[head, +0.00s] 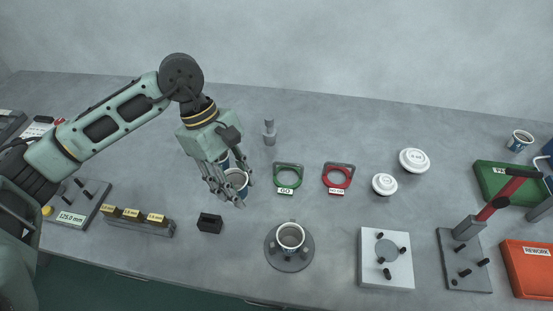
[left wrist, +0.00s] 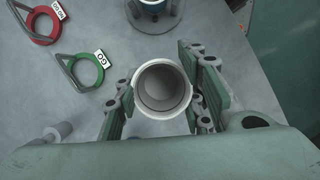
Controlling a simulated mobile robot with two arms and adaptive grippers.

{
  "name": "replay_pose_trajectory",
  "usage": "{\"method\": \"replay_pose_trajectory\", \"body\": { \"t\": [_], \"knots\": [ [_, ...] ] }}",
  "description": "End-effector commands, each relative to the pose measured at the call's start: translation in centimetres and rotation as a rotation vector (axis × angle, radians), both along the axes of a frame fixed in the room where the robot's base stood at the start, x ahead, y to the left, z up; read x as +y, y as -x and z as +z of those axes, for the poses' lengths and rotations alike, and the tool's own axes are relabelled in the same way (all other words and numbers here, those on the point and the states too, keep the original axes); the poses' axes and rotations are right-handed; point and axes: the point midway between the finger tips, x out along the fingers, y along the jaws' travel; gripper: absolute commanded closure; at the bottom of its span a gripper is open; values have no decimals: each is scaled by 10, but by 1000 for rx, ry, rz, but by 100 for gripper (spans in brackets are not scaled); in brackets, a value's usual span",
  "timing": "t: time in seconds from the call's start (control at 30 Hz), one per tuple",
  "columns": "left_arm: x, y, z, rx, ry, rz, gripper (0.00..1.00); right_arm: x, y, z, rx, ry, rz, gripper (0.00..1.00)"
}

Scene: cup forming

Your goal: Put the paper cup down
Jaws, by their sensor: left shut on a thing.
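A paper cup (head: 236,178) with a blue band and white rim is between the fingers of my left gripper (head: 230,190). In the left wrist view the cup (left wrist: 162,90) shows from above, its open mouth facing the camera, with the left gripper's fingers (left wrist: 160,95) on both sides of it. The left gripper is shut on this cup. I cannot tell whether the held cup touches the table. My right gripper is not in view.
Another cup (head: 290,237) stands on a round grey base (head: 272,257) in front. A black block (head: 209,223) is left of it. Green (head: 288,189) and red (head: 337,190) ring gauges lie to the right. Bare table lies between the held cup and the green ring.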

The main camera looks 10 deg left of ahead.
Motion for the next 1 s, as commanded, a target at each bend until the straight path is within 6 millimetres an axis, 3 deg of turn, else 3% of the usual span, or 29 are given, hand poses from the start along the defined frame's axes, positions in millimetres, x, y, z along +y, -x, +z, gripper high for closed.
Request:
{"method": "replay_pose_trajectory", "body": {
  "t": [0.2,0.4,0.67,1.0],
  "knots": [
    [-26,-22,12,6,-1,480,76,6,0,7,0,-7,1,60],
    [-40,-36,21,12,-3,765,76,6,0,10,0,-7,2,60],
    [-38,-52,18,20,-7,887,76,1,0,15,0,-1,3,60],
    [2,-114,-26,21,-8,888,76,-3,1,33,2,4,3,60]
  ]
}}
